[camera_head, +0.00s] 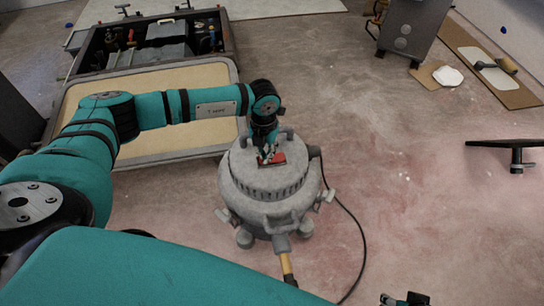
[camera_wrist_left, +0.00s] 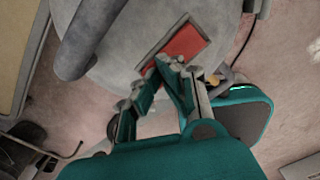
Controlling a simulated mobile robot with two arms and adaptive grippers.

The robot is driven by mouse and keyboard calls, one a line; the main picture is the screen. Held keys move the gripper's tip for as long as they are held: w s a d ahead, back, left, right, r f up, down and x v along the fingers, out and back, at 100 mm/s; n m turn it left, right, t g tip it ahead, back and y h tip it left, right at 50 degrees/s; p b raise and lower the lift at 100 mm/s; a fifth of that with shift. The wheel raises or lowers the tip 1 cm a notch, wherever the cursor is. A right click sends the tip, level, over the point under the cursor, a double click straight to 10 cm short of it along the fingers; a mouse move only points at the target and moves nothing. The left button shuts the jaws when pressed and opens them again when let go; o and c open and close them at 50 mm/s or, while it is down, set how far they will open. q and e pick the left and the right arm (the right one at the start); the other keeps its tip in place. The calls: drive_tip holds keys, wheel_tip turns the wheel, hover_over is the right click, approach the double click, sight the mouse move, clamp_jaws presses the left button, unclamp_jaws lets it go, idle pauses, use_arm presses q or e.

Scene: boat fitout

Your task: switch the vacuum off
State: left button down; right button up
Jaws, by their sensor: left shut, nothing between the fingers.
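The vacuum (camera_head: 234,185) is a round grey canister on the floor, with a ribbed band, side handles and small feet. Its red switch (camera_head: 279,159) sits in a dark frame on the lid. In the left wrist view, the switch (camera_wrist_left: 187,44) is a red rectangle beside a grey handle bar. My left gripper (camera_head: 265,153) reaches down over the lid, shut and empty. Its fingertips (camera_wrist_left: 166,64) are at the near edge of the switch; I cannot tell whether they touch it. The switch's on or off position is unclear. Part of my right gripper (camera_head: 405,300) shows at the bottom edge.
A black cable (camera_head: 358,225) runs from the vacuum across the floor. A yellow-handled piece (camera_head: 286,265) extends from its front. A beige-topped panel (camera_head: 85,135) and an open equipment box (camera_head: 150,50) lie behind. A grey cabinet (camera_head: 410,28) stands at the back right. Floor to the right is mostly clear.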

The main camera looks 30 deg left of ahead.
use_arm(q)
drive_tip(key=shift+f, duration=0.15)
use_arm(e)
drive_tip(key=shift+r, duration=0.2)
drive_tip(key=shift+d+r, duration=0.1)
drive_tip(key=shift+r, duration=0.2)
use_arm(q)
drive_tip(key=shift+r, duration=0.3)
drive_tip(key=shift+r+p, duration=1.4)
drive_tip(key=shift+r, duration=0.1)
drive_tip(key=shift+r+p, duration=0.65)
drive_tip(key=shift+r, duration=0.2)
drive_tip(key=shift+r+p, duration=0.7)
drive_tip(key=shift+r, duration=0.15)
use_arm(e)
drive_tip(key=s+f, duration=0.2)
drive_tip(key=f, duration=0.7)
drive_tip(key=s+f+g, duration=0.1)
drive_tip(key=s+f, duration=0.1)
drive_tip(key=f, duration=0.8)
drive_tip(key=shift+d, duration=0.1)
